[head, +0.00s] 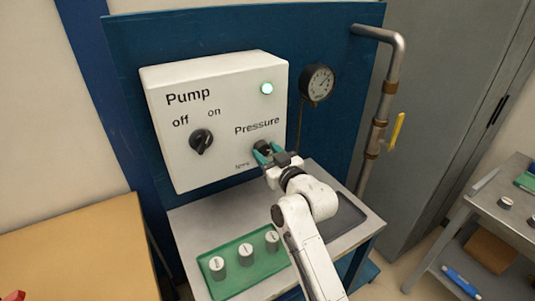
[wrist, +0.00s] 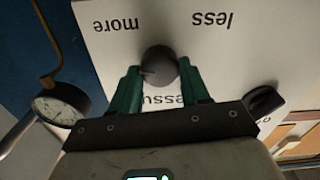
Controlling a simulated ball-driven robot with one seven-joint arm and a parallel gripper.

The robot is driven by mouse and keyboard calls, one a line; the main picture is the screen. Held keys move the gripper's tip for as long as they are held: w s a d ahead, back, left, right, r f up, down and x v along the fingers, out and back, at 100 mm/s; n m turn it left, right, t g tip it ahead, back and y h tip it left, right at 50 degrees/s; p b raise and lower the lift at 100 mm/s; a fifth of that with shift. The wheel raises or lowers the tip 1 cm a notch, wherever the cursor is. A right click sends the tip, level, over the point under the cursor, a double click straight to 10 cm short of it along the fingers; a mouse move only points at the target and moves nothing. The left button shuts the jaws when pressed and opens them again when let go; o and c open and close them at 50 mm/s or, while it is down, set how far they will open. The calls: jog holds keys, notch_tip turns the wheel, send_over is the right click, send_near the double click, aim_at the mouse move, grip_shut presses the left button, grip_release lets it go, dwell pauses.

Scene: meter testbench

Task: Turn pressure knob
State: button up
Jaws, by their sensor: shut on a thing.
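The black pressure knob (wrist: 159,66) sits on the front of the white pump box (head: 214,75), under the word "Pressure". My gripper (head: 263,152) has its green fingers on either side of the knob and is shut on it. In the wrist view my gripper (wrist: 160,85) shows a finger at each side of the knob, with the words "more" and "less" upside down beyond it. In the head view the fingers partly hide the knob (head: 262,146). The round pressure gauge (head: 317,83) is on the blue panel right of the box; it also shows in the wrist view (wrist: 62,106).
The pump off/on knob (head: 201,141) is left of my gripper on the same box. A green light (head: 267,88) glows above. A green tray (head: 232,277) with labelled weights stands on the bench below. A pipe with a yellow lever (head: 397,130) runs at the right.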

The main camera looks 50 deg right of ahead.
jog(key=o, duration=1.1)
jog(key=shift+c, duration=0.2)
jog(key=b+v, duration=0.2)
jog(key=v, duration=0.8)
jog(key=shift+s, duration=0.4)
jog(key=shift+a, duration=0.1)
